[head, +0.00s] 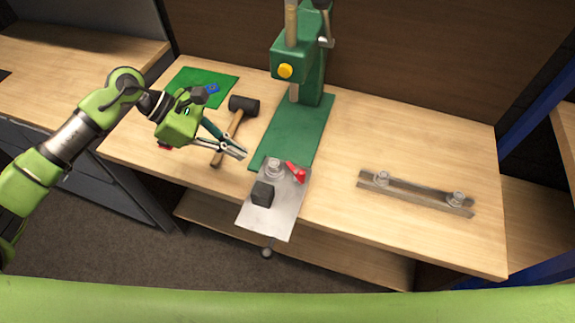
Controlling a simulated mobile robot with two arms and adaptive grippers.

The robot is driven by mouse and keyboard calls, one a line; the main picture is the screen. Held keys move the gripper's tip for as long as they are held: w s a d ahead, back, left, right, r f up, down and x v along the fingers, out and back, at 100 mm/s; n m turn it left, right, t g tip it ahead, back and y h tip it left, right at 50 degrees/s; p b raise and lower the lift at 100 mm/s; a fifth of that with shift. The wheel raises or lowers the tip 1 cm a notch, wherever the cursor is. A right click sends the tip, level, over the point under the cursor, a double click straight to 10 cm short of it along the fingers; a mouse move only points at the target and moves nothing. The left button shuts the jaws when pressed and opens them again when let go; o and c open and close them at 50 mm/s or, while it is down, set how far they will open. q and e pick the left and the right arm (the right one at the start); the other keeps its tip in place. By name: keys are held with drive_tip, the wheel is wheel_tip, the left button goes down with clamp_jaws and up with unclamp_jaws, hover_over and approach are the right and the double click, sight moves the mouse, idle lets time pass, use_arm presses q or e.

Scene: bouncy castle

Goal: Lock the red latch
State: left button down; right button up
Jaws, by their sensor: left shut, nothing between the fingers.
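The red latch (295,172) is a small red lever on a grey metal plate (268,218) at the front edge of the wooden workbench. A round metal fitting (274,166) and a dark block (262,194) sit on the plate beside it. My left gripper (242,153) is shut and empty. In the picture it is to the left of the latch and a little above it, apart from it. My right gripper is not in view.
A green press (298,125) stands behind the plate. A mallet (244,106) and a green mat (187,82) lie at the left, partly behind my gripper. A metal bar with two knobs (415,194) lies at the right. Bare wood lies between the plate and the bar.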

use_arm(q)
drive_tip(key=p+x, duration=0.4)
drive_tip(key=x, duration=0.6)
drive_tip(key=shift+d+p, duration=0.25)
drive_tip(key=shift+p, duration=0.1)
drive_tip(key=shift+d+r+p, duration=0.2)
drive_tip(key=shift+d+p, duration=0.6)
drive_tip(key=shift+d, duration=0.3)
drive_tip(key=shift+d+f, duration=0.2)
drive_tip(key=shift+d, duration=0.5)
